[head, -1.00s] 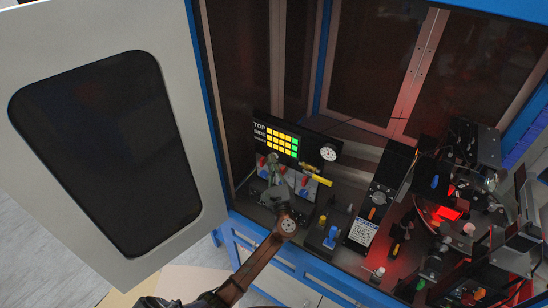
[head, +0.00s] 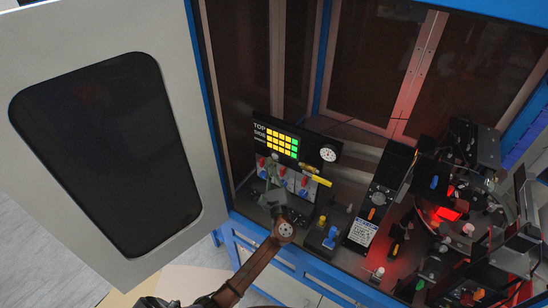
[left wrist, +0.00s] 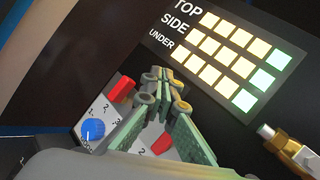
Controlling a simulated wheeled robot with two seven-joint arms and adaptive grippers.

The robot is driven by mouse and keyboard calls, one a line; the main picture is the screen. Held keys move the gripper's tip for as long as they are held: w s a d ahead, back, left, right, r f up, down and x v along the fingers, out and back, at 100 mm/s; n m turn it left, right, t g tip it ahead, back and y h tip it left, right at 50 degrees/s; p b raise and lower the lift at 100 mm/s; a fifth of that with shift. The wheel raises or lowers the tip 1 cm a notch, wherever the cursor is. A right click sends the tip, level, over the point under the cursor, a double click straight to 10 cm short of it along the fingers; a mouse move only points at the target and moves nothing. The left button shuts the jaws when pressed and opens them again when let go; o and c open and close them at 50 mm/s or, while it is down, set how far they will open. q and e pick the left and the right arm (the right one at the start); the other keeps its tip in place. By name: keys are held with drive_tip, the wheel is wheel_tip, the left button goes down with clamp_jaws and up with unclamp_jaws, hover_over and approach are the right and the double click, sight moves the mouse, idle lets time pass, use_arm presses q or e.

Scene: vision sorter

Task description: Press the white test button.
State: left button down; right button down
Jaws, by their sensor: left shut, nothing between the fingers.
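My left gripper (head: 274,162) is shut and empty in front of the small control panel under the lit TOP/SIDE/UNDER display. In the left wrist view its fingertips (left wrist: 162,82) meet above the grey panel face. This panel carries a blue knob (left wrist: 93,129) and red knobs (left wrist: 122,90); my fingers hide part of it. I cannot pick out the white test button for certain; it may be hidden behind the gripper. A small white-topped part (head: 379,271) stands at the cabinet's front edge. My right gripper is not in view.
The display (head: 282,143) has yellow and green squares. A round white gauge (head: 328,155) and a yellow handle (head: 320,181) are just right of my gripper. A blue-topped joystick (head: 331,237) stands nearer. The open cabinet door (head: 185,120) is on the left; red-lit machinery fills the right.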

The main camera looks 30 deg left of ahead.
use_arm(q)
drive_tip(key=s+p, duration=0.1)
drive_tip(key=s, duration=0.4)
drive_tip(key=shift+a, duration=0.2)
idle(0.4)
idle(0.4)
